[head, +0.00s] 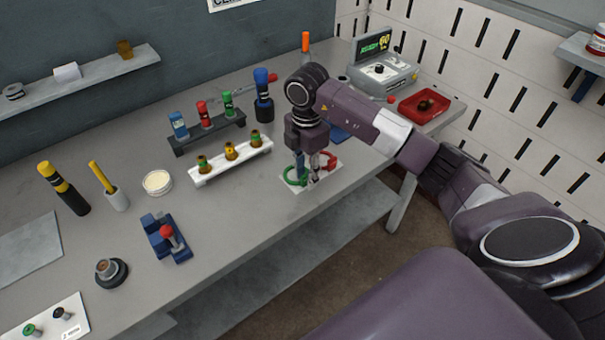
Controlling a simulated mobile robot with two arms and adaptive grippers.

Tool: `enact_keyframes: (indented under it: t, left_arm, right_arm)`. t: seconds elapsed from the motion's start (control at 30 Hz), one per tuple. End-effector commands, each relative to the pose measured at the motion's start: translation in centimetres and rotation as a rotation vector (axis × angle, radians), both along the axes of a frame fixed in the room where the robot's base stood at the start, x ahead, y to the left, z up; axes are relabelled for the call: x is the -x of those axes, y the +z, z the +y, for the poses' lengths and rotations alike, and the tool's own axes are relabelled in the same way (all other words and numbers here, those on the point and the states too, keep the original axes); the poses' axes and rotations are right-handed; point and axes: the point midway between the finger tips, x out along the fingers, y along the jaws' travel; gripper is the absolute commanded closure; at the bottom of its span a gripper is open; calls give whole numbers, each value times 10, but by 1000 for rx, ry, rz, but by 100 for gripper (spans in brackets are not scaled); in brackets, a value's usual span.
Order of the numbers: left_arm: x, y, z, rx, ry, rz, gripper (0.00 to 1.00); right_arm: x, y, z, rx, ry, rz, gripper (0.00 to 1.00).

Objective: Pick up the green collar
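A green ring-shaped collar (292,177) lies on a small white plate (318,183) near the front edge of the grey workbench. A red ring-shaped piece (329,161) lies on the same plate, behind and to the right. My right gripper (307,177) points down over the plate, at the right side of the green collar. Its two fingers look apart, with a narrow gap between them. The fingers hide part of the collar, and I cannot tell whether they touch it. My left gripper is not in view.
A blue fixture with a red knob (166,238) sits near the front edge. A red tray (425,107) and a grey display device (382,72) are at back right.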

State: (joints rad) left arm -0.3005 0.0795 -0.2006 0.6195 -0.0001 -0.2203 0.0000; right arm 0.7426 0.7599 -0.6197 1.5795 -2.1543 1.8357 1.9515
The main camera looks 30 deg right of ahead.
Motion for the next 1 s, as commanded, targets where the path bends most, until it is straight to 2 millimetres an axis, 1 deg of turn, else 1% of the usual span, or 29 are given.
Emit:
enact_keyframes:
  t: [0.1,0.27,0.5,0.87,1.0]
  left_arm:
    - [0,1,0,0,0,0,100]
    - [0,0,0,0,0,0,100]
    - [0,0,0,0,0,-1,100]
    - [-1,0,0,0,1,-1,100]
    - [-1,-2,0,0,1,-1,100]
  right_arm:
    - [0,-4,0,1,1,-1,72]
    - [0,-4,0,0,1,-1,74]
    - [0,-3,0,0,1,-1,100]
    - [0,-2,0,0,1,-2,100]
    - [-1,5,0,-1,1,-4,100]
